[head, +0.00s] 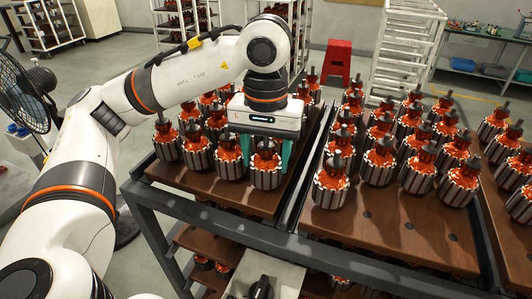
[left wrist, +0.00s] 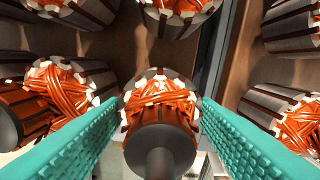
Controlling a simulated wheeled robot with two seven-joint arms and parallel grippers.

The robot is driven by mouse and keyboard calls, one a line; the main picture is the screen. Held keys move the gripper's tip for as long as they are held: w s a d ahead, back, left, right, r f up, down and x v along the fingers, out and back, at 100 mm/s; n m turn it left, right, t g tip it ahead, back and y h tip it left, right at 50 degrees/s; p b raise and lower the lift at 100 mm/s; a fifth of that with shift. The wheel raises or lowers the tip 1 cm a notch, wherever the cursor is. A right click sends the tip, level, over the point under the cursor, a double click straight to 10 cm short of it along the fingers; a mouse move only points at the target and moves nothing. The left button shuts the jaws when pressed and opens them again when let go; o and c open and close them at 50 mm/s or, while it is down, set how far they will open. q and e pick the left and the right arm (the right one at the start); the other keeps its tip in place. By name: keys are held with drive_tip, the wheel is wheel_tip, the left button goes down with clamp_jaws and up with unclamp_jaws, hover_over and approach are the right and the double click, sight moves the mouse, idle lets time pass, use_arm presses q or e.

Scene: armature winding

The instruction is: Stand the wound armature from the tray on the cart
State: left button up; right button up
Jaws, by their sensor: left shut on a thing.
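My left gripper (head: 258,158) points down over the front right corner of the left brown board (head: 215,195), its teal fingers on either side of a wound armature (head: 266,172). In the left wrist view the same armature (left wrist: 160,110) sits between the two fingers. Several like armatures stand on this board and on the middle board (head: 375,225). My right gripper is not in view.
Armatures stand close to the left of the held one (head: 230,162) and across the gap on the middle board (head: 330,185). The front of the middle board is bare. A dark cart frame (head: 225,225) edges the boards. A fan (head: 25,95) stands at left, a red stool (head: 337,62) behind.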

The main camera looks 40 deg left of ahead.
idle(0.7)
use_arm(q)
drive_tip(key=o, duration=1.4)
drive_tip(key=shift+o, duration=0.9)
drive_tip(key=shift+f, duration=0.1)
drive_tip(key=shift+d, duration=0.1)
wheel_tip(320, 180, up, 12)
drive_tip(key=shift+r+p, duration=0.1)
drive_tip(key=shift+p, duration=0.45)
wheel_tip(320, 180, up, 12)
drive_tip(key=p, duration=0.3)
drive_tip(key=shift+p, duration=0.4)
